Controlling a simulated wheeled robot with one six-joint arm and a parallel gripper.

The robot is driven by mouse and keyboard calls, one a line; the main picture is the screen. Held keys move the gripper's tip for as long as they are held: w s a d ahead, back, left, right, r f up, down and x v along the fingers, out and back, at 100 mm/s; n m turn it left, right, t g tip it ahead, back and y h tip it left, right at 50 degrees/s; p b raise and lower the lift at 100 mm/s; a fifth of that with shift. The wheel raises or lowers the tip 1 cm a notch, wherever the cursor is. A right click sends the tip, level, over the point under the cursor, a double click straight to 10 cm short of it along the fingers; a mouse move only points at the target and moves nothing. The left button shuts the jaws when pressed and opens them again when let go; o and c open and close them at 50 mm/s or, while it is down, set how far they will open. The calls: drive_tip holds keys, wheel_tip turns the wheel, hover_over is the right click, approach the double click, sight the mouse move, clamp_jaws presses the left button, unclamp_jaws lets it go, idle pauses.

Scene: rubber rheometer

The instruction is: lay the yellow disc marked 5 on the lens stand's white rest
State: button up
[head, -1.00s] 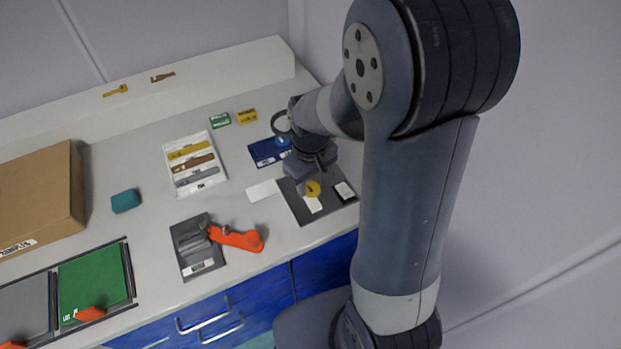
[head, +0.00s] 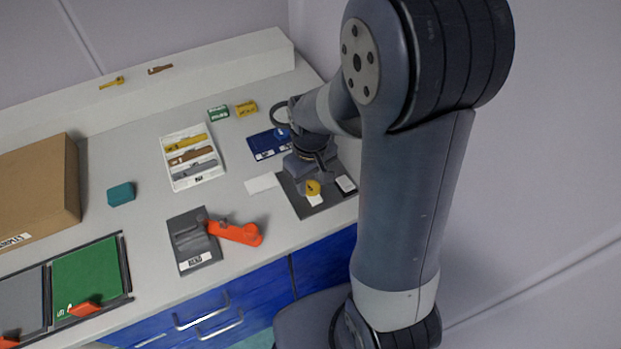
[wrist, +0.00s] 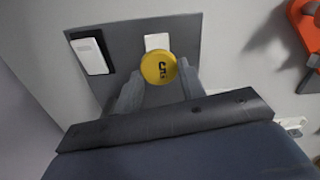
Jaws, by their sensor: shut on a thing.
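The yellow disc (wrist: 158,68) marked 5 is held between the two fingertips of my gripper (wrist: 160,80), its marked face towards the wrist camera. In the head view the disc (head: 313,188) shows below my gripper, over a dark grey plate (head: 297,202). A white square (wrist: 157,41) on that plate is partly hidden behind the disc. I cannot tell whether the disc touches it. A dark ring (head: 280,115), possibly the lens, stands behind my wrist near a blue base (head: 262,146). My arm hides part of this area, so I cannot tell which base bears the ring.
A black block with a white face (wrist: 90,55) sits on the grey plate beside the disc. A white card (head: 261,183) lies left of the plate. A grey fixture with an orange handle (head: 236,232) is further left. A white tray (head: 177,180) holds several strips. Table between them is bare.

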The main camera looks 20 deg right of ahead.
drive_tip(key=shift+f+b, duration=0.4)
drive_tip(key=shift+f, duration=0.2)
drive_tip(key=o, duration=1)
drive_tip(key=shift+r, duration=0.1)
wheel_tip(320, 180, up, 11)
drive_tip(key=shift+f, duration=0.15)
drive_tip(key=shift+f, duration=0.1)
wheel_tip(320, 180, down, 10)
drive_tip(key=shift+f, duration=0.15)
drive_tip(key=shift+r+p, duration=0.3)
drive_tip(key=shift+p, duration=0.1)
